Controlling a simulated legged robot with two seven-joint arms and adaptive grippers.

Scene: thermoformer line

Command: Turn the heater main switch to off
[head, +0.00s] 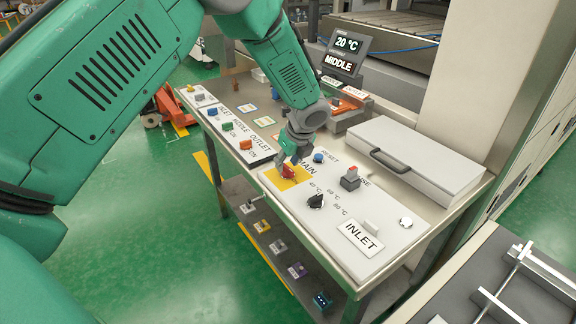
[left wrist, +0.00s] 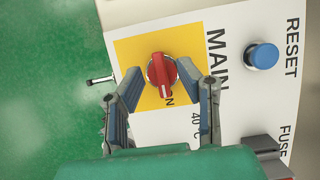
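The heater main switch is a red rotary knob (head: 288,172) on a yellow square plate (head: 274,181) beside the MAIN label. In the left wrist view, the red knob (left wrist: 161,74) sits on the yellow plate (left wrist: 132,52). Its handle runs nearly straight down the picture, with a white mark at the lower end by the partly hidden ON lettering. My left gripper (head: 288,163) is just over the knob. In the left wrist view, the left gripper's fingers (left wrist: 160,76) stand apart, one on each side of the knob, with no clear grip on it. My right gripper is out of view.
A blue RESET button (left wrist: 262,56) and a grey FUSE block (head: 350,180) are close by. A black temperature dial (head: 316,201) sits on the same white panel. A grey lidded box (head: 420,160) stands at the right. A display (head: 344,52) reads 20 °C and MIDDLE.

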